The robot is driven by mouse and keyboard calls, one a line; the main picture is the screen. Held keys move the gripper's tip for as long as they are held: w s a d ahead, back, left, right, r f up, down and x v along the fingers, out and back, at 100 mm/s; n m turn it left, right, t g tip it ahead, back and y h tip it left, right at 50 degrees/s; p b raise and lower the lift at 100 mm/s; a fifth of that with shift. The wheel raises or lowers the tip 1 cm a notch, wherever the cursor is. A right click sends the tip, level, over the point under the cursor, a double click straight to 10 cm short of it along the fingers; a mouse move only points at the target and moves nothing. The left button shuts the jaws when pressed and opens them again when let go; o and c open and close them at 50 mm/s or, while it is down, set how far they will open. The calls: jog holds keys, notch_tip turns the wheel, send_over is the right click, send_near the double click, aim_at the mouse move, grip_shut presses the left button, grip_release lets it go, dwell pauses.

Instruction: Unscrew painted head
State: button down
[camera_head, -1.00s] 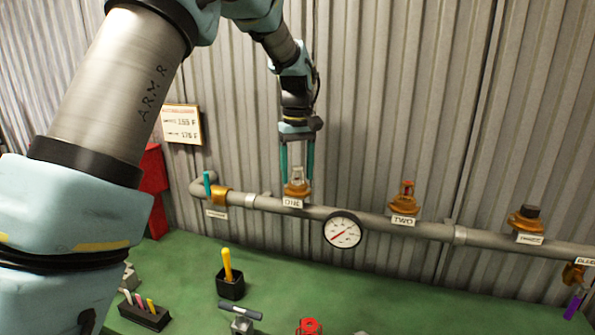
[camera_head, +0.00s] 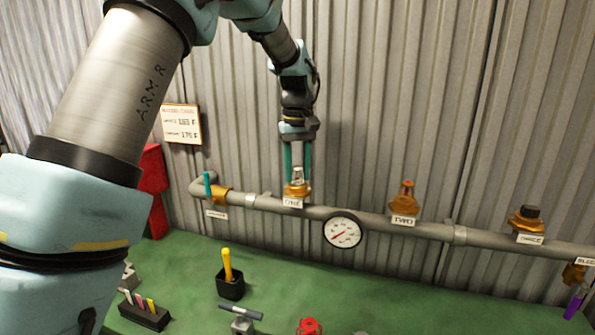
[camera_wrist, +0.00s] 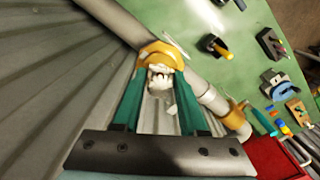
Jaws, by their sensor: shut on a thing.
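The head at the outlet labelled ONE (camera_head: 297,176) is a small pale frame standing upright on a brass fitting (camera_head: 297,189) on the grey pipe. In the wrist view the head (camera_wrist: 159,72) looks white and blotchy, as if coated in paint, above the orange-brass fitting (camera_wrist: 160,53). My gripper (camera_head: 298,171) comes down from above, its two teal fingers shut on this head, one on each side. The fingers partly hide it. The head at TWO (camera_head: 407,190) is brownish-orange, and the outlet at THREE (camera_head: 529,212) carries a dark cap.
A round gauge (camera_head: 343,231) hangs on the pipe to the right of ONE. A teal-handled valve (camera_head: 208,185) sits at the left. The green bench (camera_head: 270,275) below holds a black cup with a yellow-handled tool (camera_head: 230,285) and a red handwheel (camera_head: 309,327).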

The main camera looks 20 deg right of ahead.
jog(key=n, duration=0.5)
jog(key=shift+n, duration=0.4)
jog(key=n, duration=0.5)
jog(key=shift+n, duration=0.3)
jog(key=c, duration=1)
grip_release()
grip_shut()
